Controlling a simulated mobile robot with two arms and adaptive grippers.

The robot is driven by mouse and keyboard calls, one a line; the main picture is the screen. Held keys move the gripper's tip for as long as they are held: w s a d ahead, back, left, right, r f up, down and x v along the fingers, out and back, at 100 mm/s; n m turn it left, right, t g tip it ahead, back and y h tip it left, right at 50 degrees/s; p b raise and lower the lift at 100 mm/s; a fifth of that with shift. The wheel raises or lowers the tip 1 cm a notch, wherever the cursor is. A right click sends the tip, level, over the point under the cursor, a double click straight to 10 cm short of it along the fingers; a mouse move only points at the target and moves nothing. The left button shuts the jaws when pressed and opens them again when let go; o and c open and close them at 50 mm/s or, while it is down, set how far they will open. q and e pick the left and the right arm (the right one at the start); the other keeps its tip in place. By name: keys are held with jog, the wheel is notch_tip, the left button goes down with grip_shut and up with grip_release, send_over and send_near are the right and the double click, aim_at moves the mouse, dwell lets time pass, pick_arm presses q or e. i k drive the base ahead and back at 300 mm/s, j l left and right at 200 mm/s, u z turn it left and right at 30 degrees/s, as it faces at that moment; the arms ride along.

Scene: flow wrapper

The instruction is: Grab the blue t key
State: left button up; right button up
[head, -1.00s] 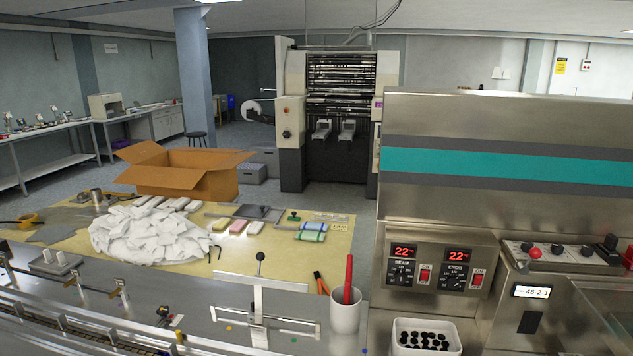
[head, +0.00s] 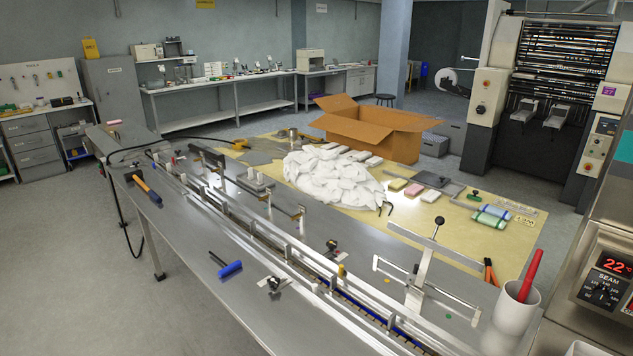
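The blue T key (head: 230,269) lies on the near side of the steel table, left of the long conveyor rail. It has a thick blue handle and a thin dark shaft that points up and left. Nothing covers it, and clear steel surrounds it. Neither of my grippers shows in the head view.
The conveyor rail (head: 300,265) runs diagonally across the steel table (head: 175,245). A hammer-like tool with an orange handle (head: 149,190) lies near the left edge. A white cup (head: 510,318) with a red pen stands at right. A cardboard box (head: 375,132) and white cloth pile (head: 333,180) lie behind.

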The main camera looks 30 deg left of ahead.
aim_at(228, 269)
jog(key=u, duration=1.65)
jog(key=i+j, duration=0.2)
jog(key=j, duration=0.15)
jog(key=i+j+z, duration=0.1)
jog(key=j, duration=0.25)
jog(key=i, duration=0.1)
